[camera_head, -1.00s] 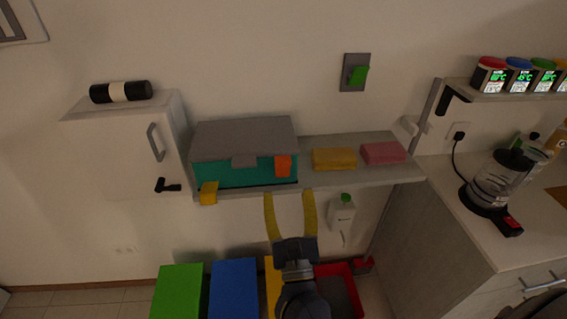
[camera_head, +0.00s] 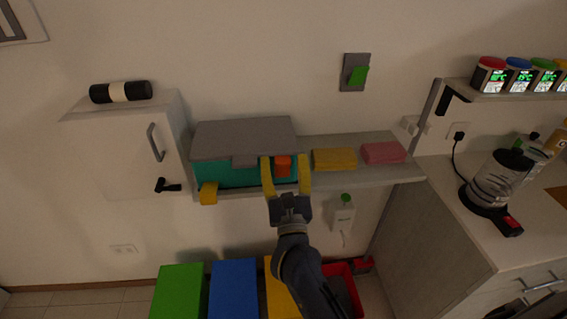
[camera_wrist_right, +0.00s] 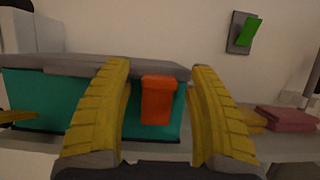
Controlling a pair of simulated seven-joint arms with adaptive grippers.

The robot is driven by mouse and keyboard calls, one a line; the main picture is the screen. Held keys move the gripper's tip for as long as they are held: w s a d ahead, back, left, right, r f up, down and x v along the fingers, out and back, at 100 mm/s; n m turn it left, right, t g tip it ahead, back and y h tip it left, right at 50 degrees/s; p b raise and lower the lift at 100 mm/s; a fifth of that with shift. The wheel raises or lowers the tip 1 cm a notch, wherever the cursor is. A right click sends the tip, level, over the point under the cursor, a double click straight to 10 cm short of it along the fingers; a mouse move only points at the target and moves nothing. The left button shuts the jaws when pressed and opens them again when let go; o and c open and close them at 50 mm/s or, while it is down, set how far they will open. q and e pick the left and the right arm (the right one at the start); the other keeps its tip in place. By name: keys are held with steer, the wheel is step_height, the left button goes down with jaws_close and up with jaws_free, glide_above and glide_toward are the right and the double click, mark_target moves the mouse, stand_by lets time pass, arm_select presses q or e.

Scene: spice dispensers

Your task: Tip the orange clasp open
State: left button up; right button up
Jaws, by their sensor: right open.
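The orange clasp (camera_head: 283,166) hangs on the front of a teal box (camera_head: 225,175) with a grey lid (camera_head: 240,138), near the box's right end. My right gripper (camera_head: 285,163) is open, with its yellow fingers on either side of the clasp in the head view. In the right wrist view the clasp (camera_wrist_right: 158,100) shows between the two open fingers (camera_wrist_right: 160,85), apart from both. The clasp hangs down, its top at the lid's edge. My left gripper is not in view.
The box stands on a wall shelf (camera_head: 370,175) beside a yellow sponge-like block (camera_head: 334,159) and a pink one (camera_head: 384,152). A white cabinet (camera_head: 125,150) is close on the left. Coloured bins stand below, including a blue one (camera_head: 234,290).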

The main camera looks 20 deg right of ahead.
jaws_close()
stand_by(0.4)
steer(key=shift+r, duration=0.1)
stand_by(0.8)
